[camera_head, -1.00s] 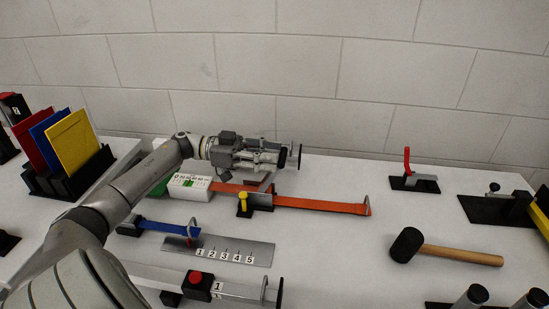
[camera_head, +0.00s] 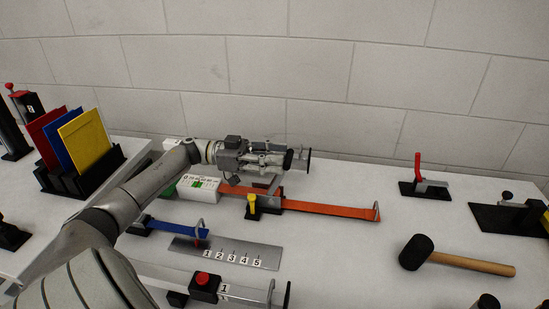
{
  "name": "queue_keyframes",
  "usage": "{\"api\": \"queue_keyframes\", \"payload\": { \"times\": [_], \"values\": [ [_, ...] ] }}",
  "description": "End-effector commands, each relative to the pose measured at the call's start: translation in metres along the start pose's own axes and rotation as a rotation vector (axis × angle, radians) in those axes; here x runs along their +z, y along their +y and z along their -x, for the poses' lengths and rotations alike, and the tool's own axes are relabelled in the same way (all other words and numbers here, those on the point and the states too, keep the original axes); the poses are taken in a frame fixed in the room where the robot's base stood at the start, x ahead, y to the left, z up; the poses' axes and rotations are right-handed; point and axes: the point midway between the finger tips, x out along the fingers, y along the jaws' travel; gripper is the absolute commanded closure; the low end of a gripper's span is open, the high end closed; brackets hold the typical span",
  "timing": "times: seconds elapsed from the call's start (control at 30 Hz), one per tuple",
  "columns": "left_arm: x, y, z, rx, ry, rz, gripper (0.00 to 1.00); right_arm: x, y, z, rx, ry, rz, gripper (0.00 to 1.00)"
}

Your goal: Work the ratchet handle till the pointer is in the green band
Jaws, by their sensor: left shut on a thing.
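The ratchet (camera_head: 268,197) sits on an orange strap (camera_head: 330,208) on the white bench, with a yellow knob (camera_head: 252,197) on its left end. A white gauge box (camera_head: 201,189) with a printed scale and a small green patch stands left of it. The pointer is too small to make out. My left gripper (camera_head: 297,160) is over the far side of the ratchet, shut on what seems to be the ratchet handle, which is mostly hidden behind the gripper. My right gripper is out of view.
A blue strap (camera_head: 178,228), a numbered metal plate (camera_head: 230,252) and a red button box (camera_head: 204,284) lie nearer. A mallet (camera_head: 450,257) and a red-handled clamp (camera_head: 418,175) are at right. Coloured panels (camera_head: 80,140) stand at left. The bench between strap and mallet is clear.

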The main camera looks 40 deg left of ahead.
Motion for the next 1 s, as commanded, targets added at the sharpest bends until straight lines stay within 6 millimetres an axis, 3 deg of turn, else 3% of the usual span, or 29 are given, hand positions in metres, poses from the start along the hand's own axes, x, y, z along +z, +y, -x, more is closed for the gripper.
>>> {"api": "queue_keyframes", "payload": {
  "times": [0.07,0.1,0.53,1.0],
  "values": [
    [-0.0099,-0.0032,0.0007,-0.008,0.015,-0.009,1.0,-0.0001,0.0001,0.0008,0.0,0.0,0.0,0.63],
    [-0.0099,-0.0032,0.0007,-0.008,0.015,-0.009,0.6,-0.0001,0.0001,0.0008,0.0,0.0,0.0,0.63],
    [-0.0067,-0.0009,0.0002,-0.001,0.011,-0.005,0.04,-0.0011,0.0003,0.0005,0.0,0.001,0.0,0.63],
    [-0.0026,-0.001,0.0063,-0.003,0.004,-0.001,0.03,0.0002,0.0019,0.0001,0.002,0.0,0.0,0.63]
  ]
}}
